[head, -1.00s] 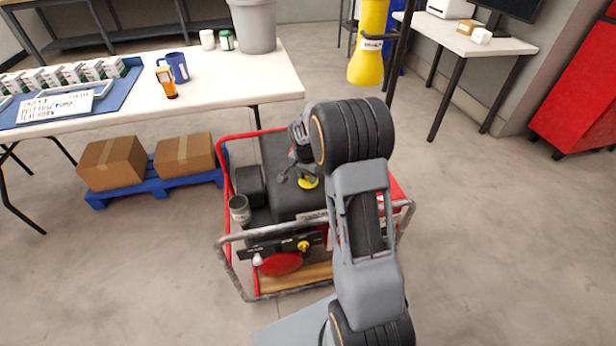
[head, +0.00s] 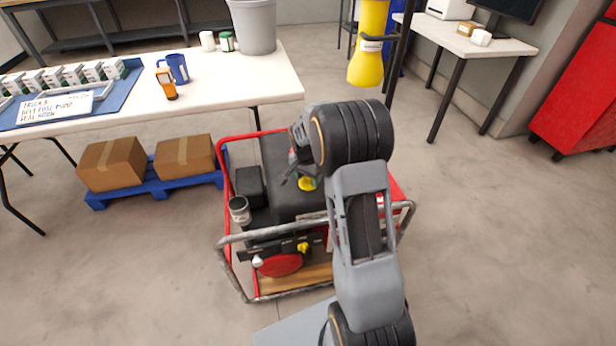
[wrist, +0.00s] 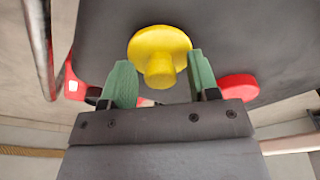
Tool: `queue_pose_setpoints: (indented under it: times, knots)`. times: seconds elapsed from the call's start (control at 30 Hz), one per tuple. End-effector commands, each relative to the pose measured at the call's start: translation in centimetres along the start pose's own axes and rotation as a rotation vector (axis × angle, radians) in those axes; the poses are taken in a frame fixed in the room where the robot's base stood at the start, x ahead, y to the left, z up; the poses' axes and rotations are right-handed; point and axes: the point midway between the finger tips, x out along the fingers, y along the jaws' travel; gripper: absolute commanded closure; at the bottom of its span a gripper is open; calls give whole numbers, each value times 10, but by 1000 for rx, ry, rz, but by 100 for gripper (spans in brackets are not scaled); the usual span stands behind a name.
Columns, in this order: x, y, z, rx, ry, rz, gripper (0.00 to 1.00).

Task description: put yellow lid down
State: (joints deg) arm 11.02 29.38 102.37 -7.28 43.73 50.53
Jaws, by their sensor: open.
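The yellow lid (wrist: 160,42) is a round disc with a knob towards the wrist camera. It appears to rest on the dark top of the red-framed machine (head: 281,192). In the head view the lid (head: 307,184) is partly covered by my gripper (head: 297,176). In the wrist view my gripper (wrist: 160,62) is open, with one green finger on each side of the lid's knob and a gap on both sides. The lid's underside is hidden.
A red round part (wrist: 238,88) lies just right of the right finger in the wrist view. A metal cup (head: 239,210) and a tubular rail (head: 285,230) are on the machine. A white table (head: 220,90) stands behind; open floor lies to the right.

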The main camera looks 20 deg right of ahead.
Motion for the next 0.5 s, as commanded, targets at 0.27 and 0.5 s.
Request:
queue_pose_setpoints:
  times: [0.27, 0.5]
  knots:
    - [-48, -1, -1, 0, 3, -4, 45]
    - [-91, -1, -1, 0, 2, -4, 45]
